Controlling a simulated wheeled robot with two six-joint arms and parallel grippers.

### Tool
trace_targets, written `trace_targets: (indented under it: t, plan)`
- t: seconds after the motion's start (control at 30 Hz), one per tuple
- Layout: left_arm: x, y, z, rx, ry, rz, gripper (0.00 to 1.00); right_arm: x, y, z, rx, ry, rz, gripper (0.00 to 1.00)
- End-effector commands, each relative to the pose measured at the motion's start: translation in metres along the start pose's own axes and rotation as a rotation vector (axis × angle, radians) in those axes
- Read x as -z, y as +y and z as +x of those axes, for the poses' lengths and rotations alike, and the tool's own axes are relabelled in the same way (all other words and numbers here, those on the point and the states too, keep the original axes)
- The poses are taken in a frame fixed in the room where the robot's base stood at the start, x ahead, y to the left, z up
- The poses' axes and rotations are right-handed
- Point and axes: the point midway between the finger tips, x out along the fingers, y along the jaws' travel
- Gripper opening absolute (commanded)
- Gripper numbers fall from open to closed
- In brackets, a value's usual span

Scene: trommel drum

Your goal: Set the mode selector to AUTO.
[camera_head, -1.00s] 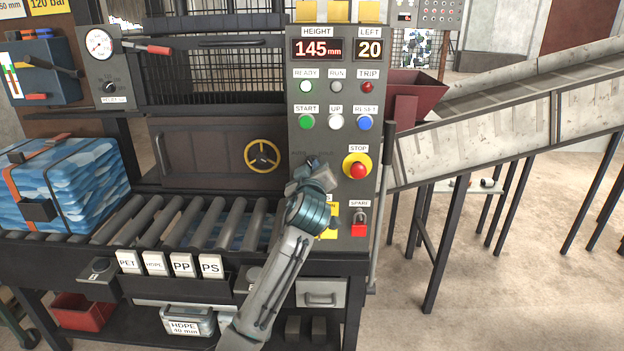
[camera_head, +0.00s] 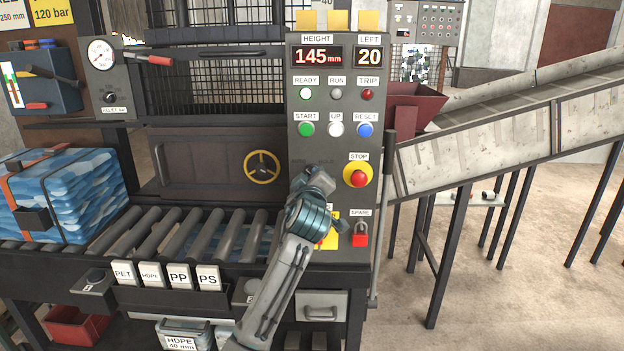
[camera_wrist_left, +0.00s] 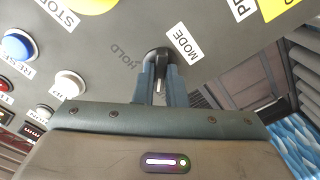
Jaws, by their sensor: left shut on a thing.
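The mode selector (camera_wrist_left: 157,55) is a dark round knob on the grey control panel, beside a white MODE label (camera_wrist_left: 184,42) and dark HOLD lettering (camera_wrist_left: 127,53) in the left wrist view. My left gripper (camera_wrist_left: 158,76) is shut on the knob, one finger on each side. A pale mark shows on the knob between the fingers; I cannot tell which setting it points to. In the head view my left gripper (camera_head: 313,181) covers the knob, below faint panel lettering I cannot read surely. My right gripper is not in view.
The yellow-and-red STOP button (camera_head: 358,174) is close to the right of my gripper. A red SPARE padlock (camera_head: 360,238) is lower right. START (camera_head: 306,129), UP and RESET (camera_head: 364,130) buttons are above. A yellow handwheel (camera_head: 262,167) is left.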

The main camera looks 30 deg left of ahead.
Motion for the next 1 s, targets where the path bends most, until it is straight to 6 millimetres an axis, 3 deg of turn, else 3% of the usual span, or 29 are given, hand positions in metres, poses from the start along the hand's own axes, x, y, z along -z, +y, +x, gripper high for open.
trace_targets:
  t: [0.03,0.07,0.17,0.57,1.0]
  plan:
    - [-0.001,-0.001,0.0,0.001,-0.002,-0.002,0.0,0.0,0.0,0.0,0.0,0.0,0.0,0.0]
    - [-0.001,-0.001,0.0,0.001,-0.002,-0.002,0.13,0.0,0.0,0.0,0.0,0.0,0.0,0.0]
    - [-0.001,-0.001,0.0,0.001,-0.002,-0.001,0.33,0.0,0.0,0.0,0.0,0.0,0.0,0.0]
    - [-0.001,0.0,-0.008,0.0,-0.001,-0.001,0.33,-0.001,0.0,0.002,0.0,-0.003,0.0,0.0]
    - [-0.002,-0.001,-0.09,-0.001,-0.003,-0.004,0.33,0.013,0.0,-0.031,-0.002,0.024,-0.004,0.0]
